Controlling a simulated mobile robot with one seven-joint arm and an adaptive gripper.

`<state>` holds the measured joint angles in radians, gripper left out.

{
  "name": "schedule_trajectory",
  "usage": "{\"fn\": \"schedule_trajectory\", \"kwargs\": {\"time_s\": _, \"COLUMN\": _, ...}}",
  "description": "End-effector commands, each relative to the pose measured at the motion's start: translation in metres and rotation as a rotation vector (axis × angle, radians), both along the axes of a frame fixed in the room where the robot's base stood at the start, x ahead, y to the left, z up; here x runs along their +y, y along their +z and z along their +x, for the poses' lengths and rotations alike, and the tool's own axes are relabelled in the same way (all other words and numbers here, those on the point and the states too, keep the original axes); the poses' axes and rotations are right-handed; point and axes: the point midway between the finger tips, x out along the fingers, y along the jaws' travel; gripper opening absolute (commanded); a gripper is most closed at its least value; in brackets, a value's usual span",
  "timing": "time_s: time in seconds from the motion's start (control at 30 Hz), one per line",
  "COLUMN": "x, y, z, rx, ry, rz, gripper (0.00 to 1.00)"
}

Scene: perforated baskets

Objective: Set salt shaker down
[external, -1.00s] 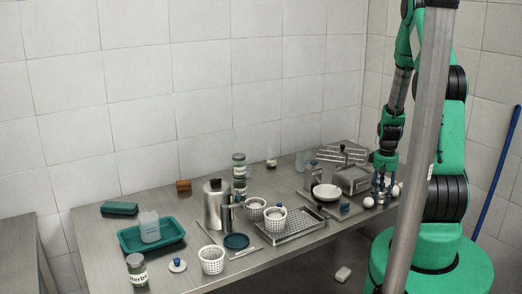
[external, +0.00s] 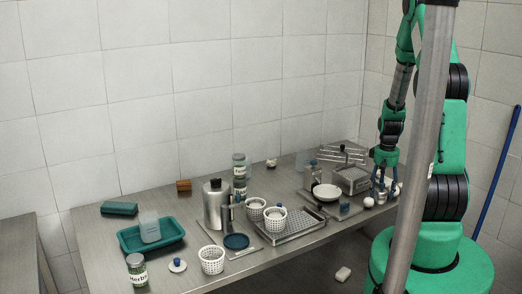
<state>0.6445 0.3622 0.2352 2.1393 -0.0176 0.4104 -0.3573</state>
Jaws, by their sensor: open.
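My gripper (external: 383,190) is open, pointing down low over the right end of the metal table. A small pale thing (external: 379,173) shows between its fingers. It may be the salt shaker, but it is too small and partly hidden to be sure, and I cannot tell whether the fingers touch it. White egg-like objects lie close by: one (external: 369,202) in front of the fingers, another at their right. A small shaker-like container (external: 313,177) stands further left, beside the white dish.
A white dish (external: 326,192), a metal box (external: 352,180) and a draining tray (external: 297,228) lie left of my gripper. White perforated baskets (external: 212,261), a steel bottle (external: 216,205) and a teal tray (external: 170,244) stand further left. A pole partly blocks the view.

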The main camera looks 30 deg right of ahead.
Motion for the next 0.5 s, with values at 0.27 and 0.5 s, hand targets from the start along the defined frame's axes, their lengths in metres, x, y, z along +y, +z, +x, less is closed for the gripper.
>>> {"fn": "schedule_trajectory", "kwargs": {"time_s": 0.27, "x": 0.000, "y": 0.045, "z": 0.001, "rx": -0.003, "ry": 0.000, "rz": -0.002, "gripper": 0.58}}
{"fn": "schedule_trajectory", "kwargs": {"time_s": 0.5, "x": 0.000, "y": 0.079, "z": 0.001, "rx": -0.002, "ry": 0.000, "rz": -0.001, "gripper": 0.58}}
